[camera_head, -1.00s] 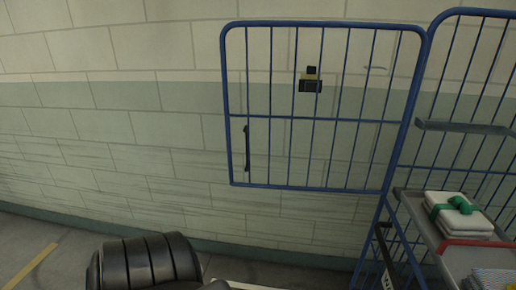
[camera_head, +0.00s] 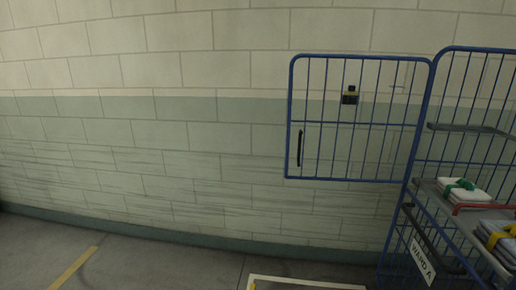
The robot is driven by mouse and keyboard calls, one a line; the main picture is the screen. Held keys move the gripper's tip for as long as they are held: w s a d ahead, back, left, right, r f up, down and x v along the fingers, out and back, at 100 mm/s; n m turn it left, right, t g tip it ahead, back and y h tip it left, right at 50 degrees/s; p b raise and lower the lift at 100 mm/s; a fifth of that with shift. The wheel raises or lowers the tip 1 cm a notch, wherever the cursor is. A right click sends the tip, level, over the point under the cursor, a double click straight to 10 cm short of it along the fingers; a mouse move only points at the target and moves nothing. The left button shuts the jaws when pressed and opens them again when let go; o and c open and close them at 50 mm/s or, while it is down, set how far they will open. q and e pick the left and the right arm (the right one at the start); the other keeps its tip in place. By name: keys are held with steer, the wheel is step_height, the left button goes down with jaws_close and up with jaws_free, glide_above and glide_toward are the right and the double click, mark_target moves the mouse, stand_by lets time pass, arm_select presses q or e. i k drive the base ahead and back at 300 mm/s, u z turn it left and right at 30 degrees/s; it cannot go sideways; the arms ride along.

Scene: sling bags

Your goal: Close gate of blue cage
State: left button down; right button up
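The blue cage (camera_head: 413,187) stands at the right edge of the head view, partly cut off. Its blue barred gate (camera_head: 361,180) is swung out to the left from the cage's upright, standing open in front of the wall. A dark vertical handle (camera_head: 299,148) sits near the gate's free left edge. Neither of my grippers is in view.
The cage holds a shelf with folded white cloths tied in green (camera_head: 462,192) and a yellow-tied stack (camera_head: 497,240). A "WARD A" sign (camera_head: 422,262) hangs low. A pale-edged panel (camera_head: 303,284) lies at the bottom. Floor at left is clear, with a yellow line (camera_head: 73,268).

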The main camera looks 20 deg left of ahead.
mark_target(346, 100)
steer(key=u, duration=0.4)
steer(key=i, duration=0.6)
steer(key=u, duration=0.55)
steer(key=i, duration=0.85)
steer(key=z, duration=0.05)
